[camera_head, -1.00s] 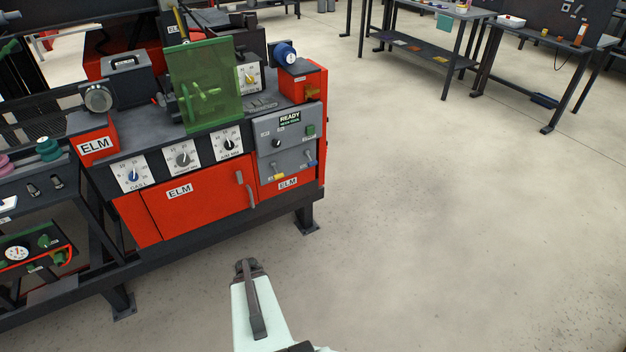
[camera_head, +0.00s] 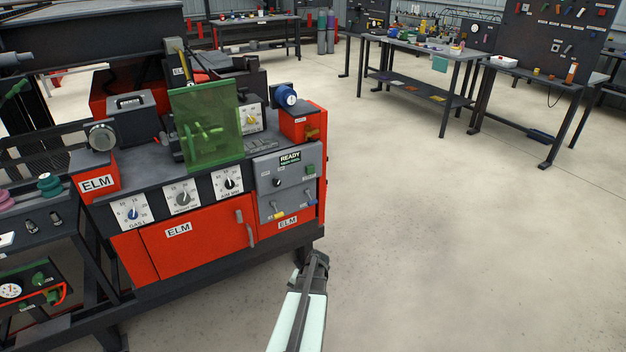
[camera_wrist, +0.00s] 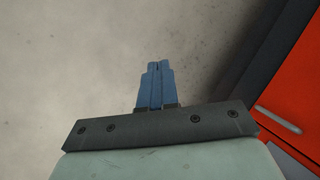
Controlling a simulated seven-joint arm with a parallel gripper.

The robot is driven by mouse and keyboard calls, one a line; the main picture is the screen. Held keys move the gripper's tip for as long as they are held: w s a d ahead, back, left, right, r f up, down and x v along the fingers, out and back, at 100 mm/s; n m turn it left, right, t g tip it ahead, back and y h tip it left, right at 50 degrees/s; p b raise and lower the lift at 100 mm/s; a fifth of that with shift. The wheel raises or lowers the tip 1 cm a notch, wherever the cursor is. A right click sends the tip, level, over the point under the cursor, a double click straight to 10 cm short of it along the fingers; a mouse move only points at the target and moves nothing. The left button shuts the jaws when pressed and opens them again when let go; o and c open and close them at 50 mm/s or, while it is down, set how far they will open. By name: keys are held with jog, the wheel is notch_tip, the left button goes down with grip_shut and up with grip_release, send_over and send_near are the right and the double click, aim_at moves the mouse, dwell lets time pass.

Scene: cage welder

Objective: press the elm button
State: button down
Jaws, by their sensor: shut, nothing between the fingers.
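The red and grey ELM machine (camera_head: 205,243) stands at left in the head view. Its grey control panel (camera_head: 266,190) is on the right of the front, with a green button (camera_head: 310,168) at its upper right, under a READY display (camera_head: 290,158). A black knob and two small levers are on the same panel. My gripper (camera_head: 318,258) is low in front of the machine's right end, below the panel and apart from the button. In the wrist view its blue fingers (camera_wrist: 158,66) are together and empty over the floor.
A red cabinet face (camera_wrist: 292,62) with a light handle (camera_wrist: 278,120) is at right in the wrist view. A green see-through shield (camera_head: 206,130) stands on the machine. Workbenches (camera_head: 425,55) are far back. The floor (camera_head: 450,240) to the right is clear.

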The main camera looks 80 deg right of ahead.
aim_at(309, 171)
jog(key=s+d+r+m+t+h, duration=0.2)
jog(key=d+r+m+h, duration=0.2)
jog(key=d+r+m, duration=0.3)
jog(key=s+d+r+m+t+h, duration=0.2)
jog(key=d+r+m+h, duration=0.3)
jog(key=d, duration=1)
jog(key=s+d+r+m+t+h, duration=0.1)
jog(key=d+r+m+t+h, duration=0.3)
jog(key=d+r+m, duration=0.7)
jog(key=shift+s+d+r+m+h, duration=0.2)
jog(key=shift+s+d+m+h, duration=0.35)
jog(key=shift+m, duration=1.05)
jog(key=shift+w, duration=0.15)
jog(key=x, duration=1.4)
jog(key=shift+a+r, duration=0.1)
jog(key=shift+r, duration=0.05)
